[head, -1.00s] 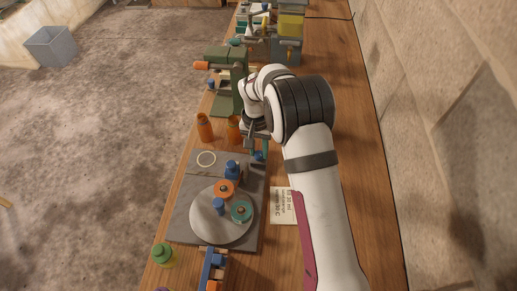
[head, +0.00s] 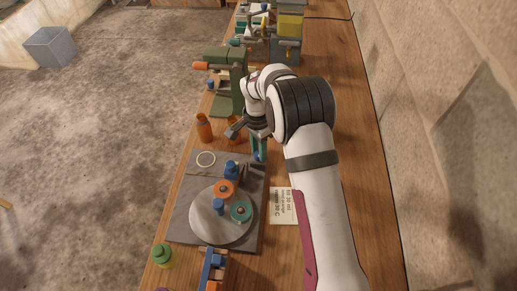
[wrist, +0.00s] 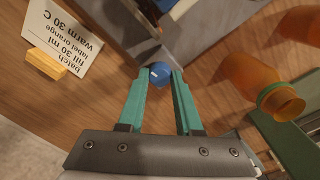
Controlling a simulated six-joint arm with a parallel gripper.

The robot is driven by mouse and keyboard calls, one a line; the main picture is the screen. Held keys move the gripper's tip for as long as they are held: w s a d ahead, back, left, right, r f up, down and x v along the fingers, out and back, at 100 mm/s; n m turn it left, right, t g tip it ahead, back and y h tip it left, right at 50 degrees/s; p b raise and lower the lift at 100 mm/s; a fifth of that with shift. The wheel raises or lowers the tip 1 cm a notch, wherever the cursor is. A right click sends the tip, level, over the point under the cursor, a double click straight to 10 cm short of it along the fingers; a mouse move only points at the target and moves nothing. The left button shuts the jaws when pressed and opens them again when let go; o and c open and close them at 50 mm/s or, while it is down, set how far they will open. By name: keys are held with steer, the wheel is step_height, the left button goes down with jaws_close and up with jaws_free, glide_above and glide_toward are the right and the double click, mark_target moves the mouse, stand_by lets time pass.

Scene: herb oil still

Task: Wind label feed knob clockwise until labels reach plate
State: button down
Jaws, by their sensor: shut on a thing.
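A small blue knob (wrist: 160,73) sits between the teal fingertips of my gripper (wrist: 160,80) in the wrist view, touching both. The knob is on the side of a grey body (wrist: 190,30). In the head view my gripper (head: 258,150) is at the far right corner of the grey slab (head: 178,225), and the knob is mostly hidden by it. No label strip can be made out clearly, and I cannot tell which part is the label plate. A pointer mark on the knob is too small to read.
A round disc (head: 208,236) on the slab carries orange, teal and blue pieces. A printed card (head: 284,206) lies to its right. Amber bottles (head: 204,128) and a green press (head: 226,101) stand beyond the slab. A green-capped jar (head: 162,256) is at the near left.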

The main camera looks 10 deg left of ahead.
mark_target(257, 151)
stand_by(0.5)
steer(key=c, duration=0.6)
jaws_free()
steer(key=r, duration=1.5)
steer(key=shift+w+a+r, duration=0.25)
steer(key=shift+w+r, duration=0.05)
steer(key=shift+r, duration=0.1)
steer(key=s+d+r+n+y, duration=0.1)
steer(key=s+d+r, duration=0.35)
steer(key=s, duration=0.45)
steer(key=s+d+r+n, duration=0.1)
steer(key=s+d+r, duration=0.2)
steer(key=s+d, duration=0.45)
steer(key=shift+n+y, duration=0.6)
steer(key=shift+n, duration=0.3)
steer(key=s+f, duration=0.1)
steer(key=s, duration=0.4)
steer(key=s+f, duration=0.2)
steer(key=s, duration=0.3)
steer(key=s+f, duration=0.2)
steer(key=s, duration=0.4)
steer(key=shift+d, duration=0.3)
